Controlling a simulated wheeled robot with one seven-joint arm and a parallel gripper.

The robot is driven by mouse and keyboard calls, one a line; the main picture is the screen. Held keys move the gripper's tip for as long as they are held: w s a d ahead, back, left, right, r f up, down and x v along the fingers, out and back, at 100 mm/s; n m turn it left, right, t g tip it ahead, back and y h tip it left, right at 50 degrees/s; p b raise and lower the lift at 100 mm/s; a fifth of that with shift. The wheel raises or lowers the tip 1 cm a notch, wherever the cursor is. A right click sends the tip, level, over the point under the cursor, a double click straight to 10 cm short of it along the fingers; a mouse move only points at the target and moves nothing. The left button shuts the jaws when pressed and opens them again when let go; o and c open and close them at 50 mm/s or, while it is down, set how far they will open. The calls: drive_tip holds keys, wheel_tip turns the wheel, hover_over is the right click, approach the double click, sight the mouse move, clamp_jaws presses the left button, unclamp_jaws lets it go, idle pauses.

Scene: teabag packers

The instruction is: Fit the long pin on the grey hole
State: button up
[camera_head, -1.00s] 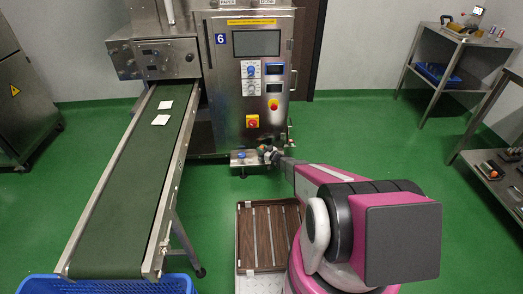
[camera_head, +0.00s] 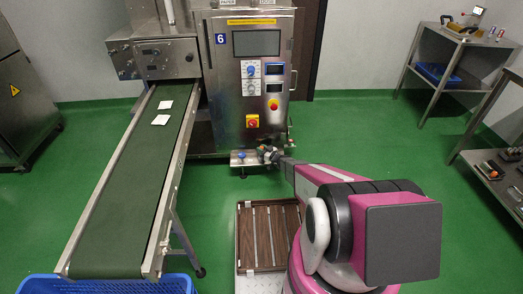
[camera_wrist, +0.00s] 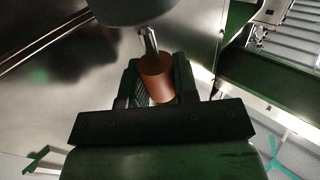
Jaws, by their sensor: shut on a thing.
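My gripper (camera_wrist: 157,72) is shut on a pin with an orange-brown cylindrical body (camera_wrist: 157,80) and a thin metal shaft (camera_wrist: 149,42) in the wrist view. The shaft points up toward a rounded grey part (camera_wrist: 130,8) at the top edge. The shaft's tip meets or passes behind that part, and I cannot tell whether it is in a hole. No hole opening shows. In the head view my gripper (camera_head: 268,155) is small, at the low front shelf (camera_head: 245,161) of the steel machine. The pin cannot be made out there.
A green conveyor (camera_head: 130,200) runs along the left, above a blue crate (camera_head: 110,286). A brown slatted tray (camera_head: 262,208) lies near my base. Green floor is open at right.

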drive_tip(key=shift+f, duration=1.9)
drive_tip(key=o, duration=1)
drive_tip(key=shift+d, duration=0.15)
